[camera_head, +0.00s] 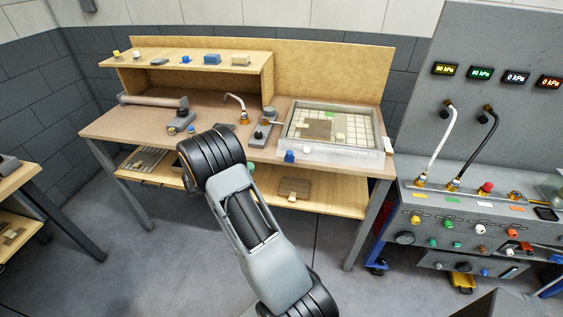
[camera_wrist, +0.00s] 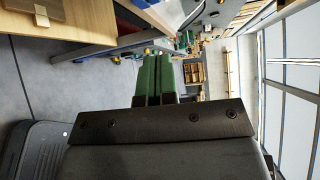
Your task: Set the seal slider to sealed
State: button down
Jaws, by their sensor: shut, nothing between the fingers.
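My gripper (camera_wrist: 157,75) shows in the wrist view with its green fingers together and nothing between them. In the head view my arm reaches toward the front of the workbench, and its black wrist hides the gripper. The vacuum press frame (camera_head: 345,153) lies on the right part of the bench, with a gridded bed and small pieces inside. A blue knob (camera_head: 290,156) and a white knob (camera_head: 306,149) sit at its front. I cannot tell which part is the seal slider.
The wooden workbench (camera_head: 130,126) has a back shelf (camera_head: 140,57) with small blocks. A grey control panel (camera_head: 470,205) with hoses, coloured knobs and displays stands at right. A lower shelf (camera_head: 325,198) runs under the bench. The floor in front is clear.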

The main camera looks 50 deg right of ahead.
aim_at(287, 155)
jog(key=shift+s+d+f+n+h+p, duration=0.15)
jog(key=shift+s+d+f+n+p, duration=0.25)
jog(key=shift+d, duration=1.95)
jog(key=shift+s+d+f+n+h+p, duration=0.25)
jog(key=shift+s+d+f+p, duration=0.15)
jog(key=shift+d, duration=2)
jog(key=shift+s+d+f+n+h+p, duration=0.1)
jog(key=shift+s+d+f+n+p, duration=0.35)
jog(key=shift+d, duration=1.9)
jog(key=shift+w, duration=0.1)
